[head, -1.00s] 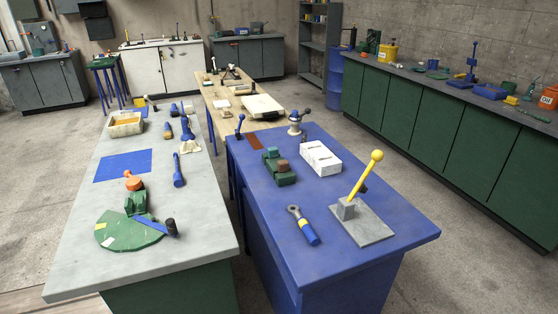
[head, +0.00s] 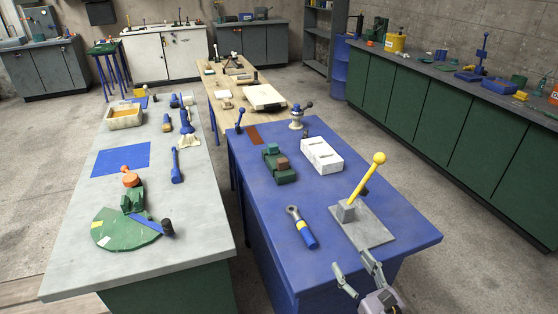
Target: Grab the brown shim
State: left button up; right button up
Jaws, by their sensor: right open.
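A small brown block (head: 282,163) sits on a green stepped holder (head: 279,176) beside a green block (head: 271,149), on the blue table (head: 270,228). A flat brown rectangle (head: 253,135) also lies on this table, near its far left corner. I cannot tell for certain which of the two brown things is the shim. My right gripper (head: 352,261) is at the bottom, by the table's near edge, with its two fingers apart and nothing between them. It is well short of both brown things, nearer to the viewer. My left gripper is not in view.
A white block (head: 322,155) and a blue-handled wrench (head: 302,229) flank the way. The front left of the table is clear. A grey table (head: 170,245) stands left.

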aim_at(281, 163)
jog(key=i+j, duration=0.25)
jog(key=i, duration=0.15)
jog(key=i+j, duration=0.25)
jog(key=i, duration=0.15)
jog(key=i+j, duration=0.25)
jog(key=i, duration=0.2)
